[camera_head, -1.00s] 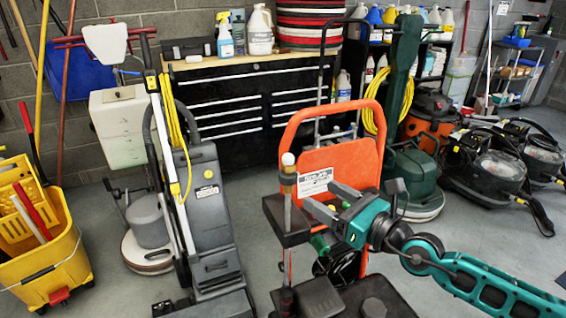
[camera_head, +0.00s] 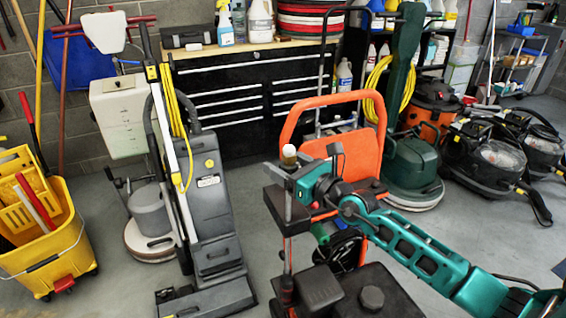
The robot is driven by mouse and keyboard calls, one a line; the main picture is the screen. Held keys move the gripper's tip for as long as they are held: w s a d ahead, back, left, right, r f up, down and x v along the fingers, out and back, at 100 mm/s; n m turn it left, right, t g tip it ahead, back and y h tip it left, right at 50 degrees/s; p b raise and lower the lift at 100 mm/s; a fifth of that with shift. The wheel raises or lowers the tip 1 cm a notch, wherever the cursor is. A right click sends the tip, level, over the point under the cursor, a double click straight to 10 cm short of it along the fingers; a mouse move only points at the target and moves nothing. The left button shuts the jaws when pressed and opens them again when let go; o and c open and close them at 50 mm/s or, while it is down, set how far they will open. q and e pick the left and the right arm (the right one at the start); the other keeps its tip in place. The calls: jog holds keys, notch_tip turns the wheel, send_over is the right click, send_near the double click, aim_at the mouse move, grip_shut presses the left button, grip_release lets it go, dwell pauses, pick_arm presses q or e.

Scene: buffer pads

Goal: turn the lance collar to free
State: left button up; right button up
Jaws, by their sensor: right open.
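A thin upright lance (camera_head: 288,255) stands on the front of the orange cart (camera_head: 352,160). Its top has a pale knob over a brownish collar (camera_head: 289,161). My right gripper (camera_head: 281,177), dark-jawed on a teal arm, comes in from the right and is at the lance just below the knob. Its jaws are open and lie around or beside the lance; I cannot tell which, nor whether they touch. They hide part of the lance below the collar. My left gripper is not in view.
A grey floor machine (camera_head: 210,205) stands close on the left, with a yellow mop bucket (camera_head: 62,245) beyond. A green floor machine (camera_head: 412,165) and black vacuums (camera_head: 488,160) stand on the right. Bare floor shows at far right.

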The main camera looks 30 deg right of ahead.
jog(key=shift+w+a, duration=0.15)
jog(key=shift+w, duration=0.2)
